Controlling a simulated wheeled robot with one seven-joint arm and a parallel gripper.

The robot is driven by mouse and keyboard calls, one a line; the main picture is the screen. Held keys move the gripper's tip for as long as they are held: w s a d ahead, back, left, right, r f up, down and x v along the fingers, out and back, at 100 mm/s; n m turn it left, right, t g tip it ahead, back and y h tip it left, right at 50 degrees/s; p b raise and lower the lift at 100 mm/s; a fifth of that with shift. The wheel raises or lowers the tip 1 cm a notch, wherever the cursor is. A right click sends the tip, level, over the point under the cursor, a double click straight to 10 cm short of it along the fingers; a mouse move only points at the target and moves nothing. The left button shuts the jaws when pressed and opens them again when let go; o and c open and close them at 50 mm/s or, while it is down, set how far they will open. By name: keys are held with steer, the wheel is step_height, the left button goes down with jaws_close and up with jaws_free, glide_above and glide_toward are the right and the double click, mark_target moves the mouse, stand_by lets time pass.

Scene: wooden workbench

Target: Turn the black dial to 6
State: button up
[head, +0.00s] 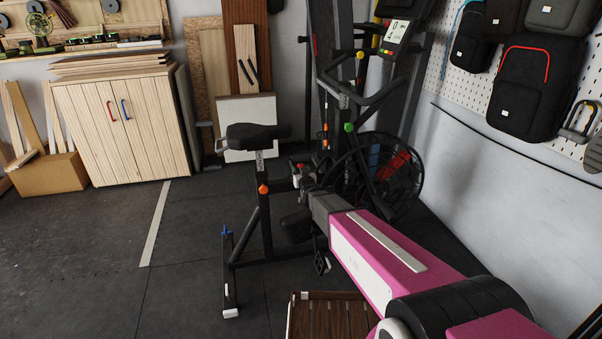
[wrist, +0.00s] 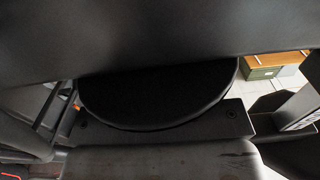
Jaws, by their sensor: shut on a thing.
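The exercise bike (head: 262,225) stands on the dark floor, with its black saddle (head: 252,135) at the left and its console (head: 396,32) raised at the upper right. My gripper (head: 306,184) reaches into the middle of the bike frame and is shut. Its fingertips are hard to make out against the dark parts. In the wrist view, a black rounded disc (wrist: 160,97), which looks like the dial, sits close in front of my gripper, partly hidden by dark surfaces above and below. I see no number or pointer mark on it, so its setting cannot be read.
The fan wheel (head: 392,180) is behind my arm. A slatted wooden crate (head: 289,318) is at the bottom. A wooden cabinet (head: 128,130) stands at the left wall. The floor left of the bike is clear.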

steer(key=shift+m+h, duration=1.3)
steer(key=shift+h, duration=0.75)
steer(key=shift+m+h, duration=1.3)
steer(key=shift+h, duration=0.75)
steer(key=shift+m+g+h, duration=0.3)
steer(key=shift+m+h, duration=0.8)
steer(key=shift+h, duration=0.5)
steer(key=shift+m+h, duration=0.3)
steer(key=shift+h, duration=0.2)
steer(key=o, duration=0.9)
steer(key=v, duration=1.1)
steer(key=shift+r, duration=0.15)
